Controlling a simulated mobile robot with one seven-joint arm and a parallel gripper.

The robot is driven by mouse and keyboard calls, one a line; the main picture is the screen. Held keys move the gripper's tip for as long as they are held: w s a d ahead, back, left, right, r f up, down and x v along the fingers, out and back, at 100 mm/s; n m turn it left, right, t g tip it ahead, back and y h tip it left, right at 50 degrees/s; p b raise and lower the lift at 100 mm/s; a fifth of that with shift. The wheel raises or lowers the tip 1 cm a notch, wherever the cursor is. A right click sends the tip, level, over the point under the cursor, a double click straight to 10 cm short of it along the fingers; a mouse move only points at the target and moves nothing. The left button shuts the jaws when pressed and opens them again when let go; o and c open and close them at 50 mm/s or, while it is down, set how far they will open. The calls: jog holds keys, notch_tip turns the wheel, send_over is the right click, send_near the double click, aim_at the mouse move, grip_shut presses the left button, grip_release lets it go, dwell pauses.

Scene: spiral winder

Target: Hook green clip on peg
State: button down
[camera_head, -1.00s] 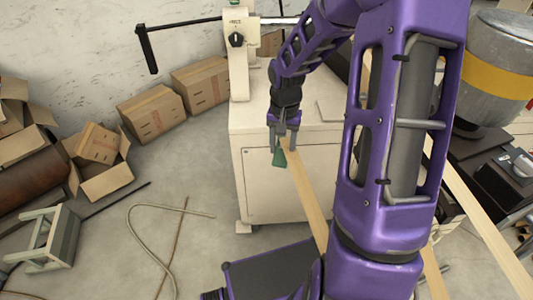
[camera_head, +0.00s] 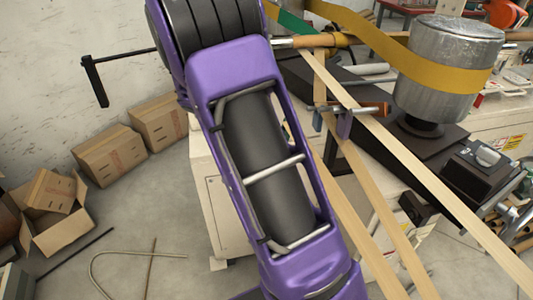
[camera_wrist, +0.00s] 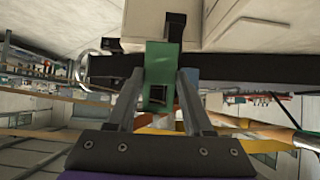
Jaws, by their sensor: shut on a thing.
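My gripper (camera_wrist: 162,85) is shut on the green clip (camera_wrist: 158,62) in the wrist view. The clip stands between the two grey fingers, with a square dark opening near its lower end. A dark stub (camera_wrist: 175,25) shows just beyond the clip's top, against a cream housing; I cannot tell whether it is the peg or whether it touches the clip. In the head view my purple arm hides the gripper. A green patch (camera_head: 292,22) shows there beside the yellow band; I cannot tell whether it is the clip.
A yellow band (camera_head: 400,55) runs to a metal drum (camera_head: 450,60) at right. Wooden strips (camera_head: 400,150) cross diagonally beside my arm. A black crank handle (camera_head: 96,82) sticks out at left. Cardboard boxes (camera_head: 110,155) stand along the wall. A long dark bar (camera_wrist: 240,67) crosses behind the clip.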

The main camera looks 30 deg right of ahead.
jog(key=r+m+g, duration=0.1)
jog(key=d+r+m+g+h+b, duration=0.1)
jog(key=r, duration=0.1)
jog(key=r+g, duration=0.1)
jog(key=shift+w+d+r+m+g, duration=0.2)
jog(key=shift+d+m+g, duration=0.1)
jog(key=shift+d+m, duration=0.1)
jog(key=shift+d+r, duration=0.15)
jog(key=shift+r, duration=0.15)
jog(key=shift+h, duration=0.3)
jog(key=shift+s+d+f, duration=0.25)
jog(key=shift+s+d, duration=0.15)
jog(key=shift+d, duration=1.3)
jog(key=shift+s+d+f, duration=0.3)
jog(key=shift+s+d, duration=0.15)
jog(key=shift+d, duration=1.25)
jog(key=shift+s+d+f, duration=0.25)
jog(key=shift+s+d, duration=0.15)
jog(key=shift+d, duration=1.3)
jog(key=shift+c, duration=1.1)
grip_release()
